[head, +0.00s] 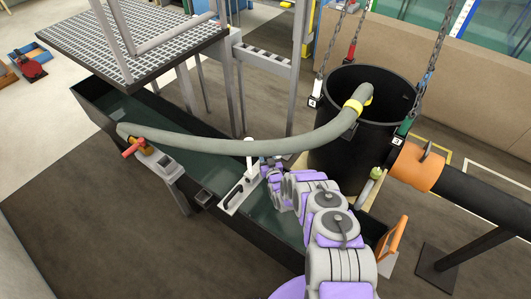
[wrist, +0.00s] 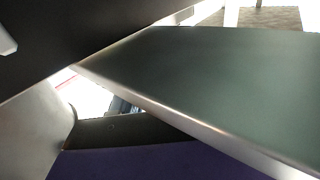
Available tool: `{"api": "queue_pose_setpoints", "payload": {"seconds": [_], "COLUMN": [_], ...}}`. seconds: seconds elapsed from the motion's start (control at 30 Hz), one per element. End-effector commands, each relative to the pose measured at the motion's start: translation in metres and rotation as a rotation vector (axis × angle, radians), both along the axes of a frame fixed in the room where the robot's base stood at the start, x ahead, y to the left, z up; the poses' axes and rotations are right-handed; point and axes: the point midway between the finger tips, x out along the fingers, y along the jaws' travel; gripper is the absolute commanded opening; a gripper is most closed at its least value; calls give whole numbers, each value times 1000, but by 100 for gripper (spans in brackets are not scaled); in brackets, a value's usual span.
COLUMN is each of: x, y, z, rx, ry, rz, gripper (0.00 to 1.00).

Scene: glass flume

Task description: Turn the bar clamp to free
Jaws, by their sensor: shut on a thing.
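The bar clamp (head: 238,194) is a pale flat bar with a dark slot, lying across the near rim of the dark trough. A white upright post with a round top (head: 249,153) stands at its far end. My gripper (head: 265,172) is at that far end, beside the post, and is shut on the clamp. My arm hides part of the grip, so the exact part held cannot be told. In the wrist view a smooth grey-green surface with a bright metal edge fills the right side, very close; which part it is cannot be told.
The long trough (head: 93,112) holds dark greenish water. A thick grey hose (head: 215,150) arches over it into a black drum (head: 333,150) hung on chains. An orange-handled fitting (head: 140,149) sits on the rim at left. A grated platform (head: 130,40) stands behind. An orange-collared black pipe (head: 470,200) is at right.

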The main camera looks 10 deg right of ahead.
Motion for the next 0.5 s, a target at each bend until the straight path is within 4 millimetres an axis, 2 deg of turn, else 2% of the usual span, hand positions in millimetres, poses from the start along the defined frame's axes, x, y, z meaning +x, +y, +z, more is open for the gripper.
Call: {"api": "queue_pose_setpoints", "payload": {"seconds": [0.2, 0.5], "x": [0, -1], "y": [-1, -2], "z": [0, 0], "rx": [-1, -2], "ry": [-2, -1], "rz": [-61, -65], "gripper": [14, 14]}}
